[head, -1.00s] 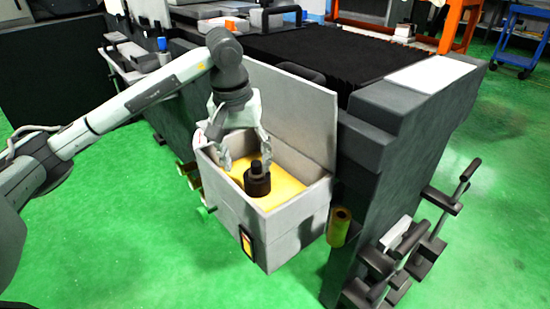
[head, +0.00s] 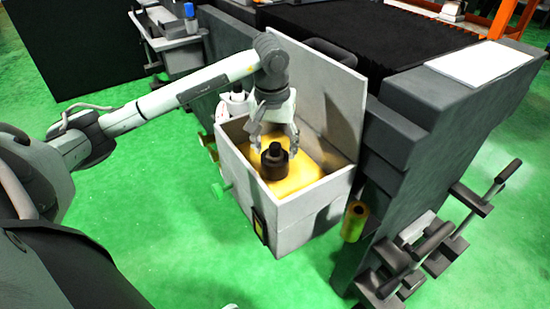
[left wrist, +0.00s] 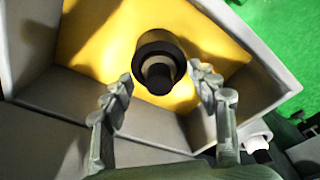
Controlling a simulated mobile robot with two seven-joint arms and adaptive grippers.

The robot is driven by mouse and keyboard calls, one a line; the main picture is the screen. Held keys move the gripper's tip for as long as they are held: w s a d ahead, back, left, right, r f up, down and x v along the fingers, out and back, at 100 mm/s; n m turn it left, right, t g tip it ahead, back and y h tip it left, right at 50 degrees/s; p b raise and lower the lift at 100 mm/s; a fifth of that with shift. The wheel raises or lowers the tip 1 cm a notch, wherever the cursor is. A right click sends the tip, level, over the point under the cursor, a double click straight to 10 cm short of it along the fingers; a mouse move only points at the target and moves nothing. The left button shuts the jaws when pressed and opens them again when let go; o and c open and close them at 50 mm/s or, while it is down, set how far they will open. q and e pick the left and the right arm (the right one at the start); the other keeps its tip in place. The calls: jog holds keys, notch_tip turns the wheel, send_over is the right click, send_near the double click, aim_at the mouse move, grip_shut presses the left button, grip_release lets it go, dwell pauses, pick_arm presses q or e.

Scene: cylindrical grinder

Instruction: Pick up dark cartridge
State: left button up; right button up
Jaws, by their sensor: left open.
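The dark cartridge (head: 275,162) stands upright on the yellow floor of an open grey box (head: 303,207). It is a wide dark cylinder with a narrower knob on top. My left gripper (head: 274,148) reaches down into the box from above, just behind the cartridge in the head view. In the left wrist view the cartridge (left wrist: 158,66) lies just beyond and between the two open fingertips (left wrist: 162,84), with a gap on each side. The gripper holds nothing. My right gripper is not in view.
The box's raised lid (head: 325,95) stands behind my gripper, against the dark machine (head: 410,130). The box walls close in around the cartridge. A yellow-green roll (head: 354,221) and several black handles (head: 440,240) are at right. Green floor is free in front.

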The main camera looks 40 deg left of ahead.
pick_arm(q)
jog(key=shift+r, duration=0.1)
jog(key=c, duration=1.3)
